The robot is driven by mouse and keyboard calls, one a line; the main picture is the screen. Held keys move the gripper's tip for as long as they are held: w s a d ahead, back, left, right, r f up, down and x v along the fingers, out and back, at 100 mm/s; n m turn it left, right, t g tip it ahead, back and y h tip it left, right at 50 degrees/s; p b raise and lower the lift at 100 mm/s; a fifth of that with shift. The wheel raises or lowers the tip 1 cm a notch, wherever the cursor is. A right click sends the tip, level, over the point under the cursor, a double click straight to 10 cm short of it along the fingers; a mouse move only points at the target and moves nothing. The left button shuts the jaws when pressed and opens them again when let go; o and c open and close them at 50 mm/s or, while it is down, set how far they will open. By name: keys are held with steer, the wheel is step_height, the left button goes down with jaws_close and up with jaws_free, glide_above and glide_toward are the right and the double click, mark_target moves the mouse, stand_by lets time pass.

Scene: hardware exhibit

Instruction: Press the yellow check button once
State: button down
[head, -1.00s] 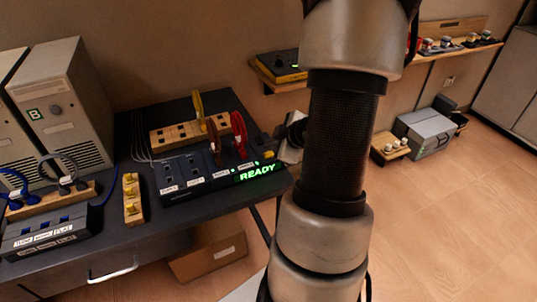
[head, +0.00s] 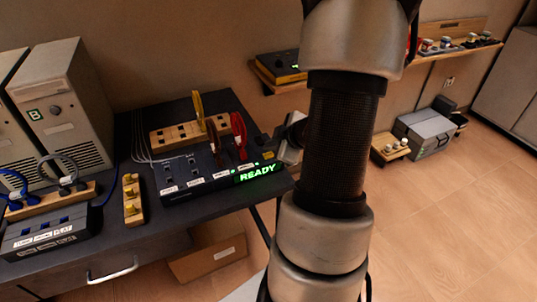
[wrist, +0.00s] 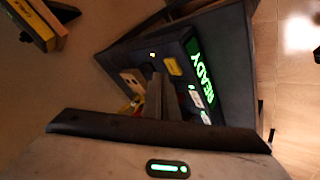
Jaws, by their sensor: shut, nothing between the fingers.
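The yellow check button (head: 268,154) is a small yellow patch on the dark console (head: 195,186), just above the lit green READY display (head: 258,173). In the wrist view, the yellow button (wrist: 173,66) lies beside the READY lettering (wrist: 201,75). My gripper (head: 279,134) is close to the console's right end, partly hidden behind my arm in the head view. In the wrist view, my gripper's fingers (wrist: 160,90) are together and empty, pointing at the console near the button. I cannot tell the exact gap to the button.
Yellow, brown and red upright loops (head: 238,135) stand on and behind the console, left of my gripper. A wooden strip with yellow knobs (head: 131,200) lies left of it. A shelf with a yellow-edged black box (head: 280,66) is behind. Grey computer towers (head: 62,110) stand at left.

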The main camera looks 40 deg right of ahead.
mark_target(271, 158)
steer(key=shift+f, duration=0.1)
stand_by(0.5)
steer(key=shift+f, duration=0.35)
steer(key=shift+f+b, duration=0.45)
steer(key=shift+b, duration=0.1)
stand_by(0.4)
steer(key=shift+r, duration=0.15)
steer(key=shift+r+p, duration=0.75)
steer(key=shift+p, duration=0.2)
step_height(271, 158, up, 5)
steer(key=p, duration=0.5)
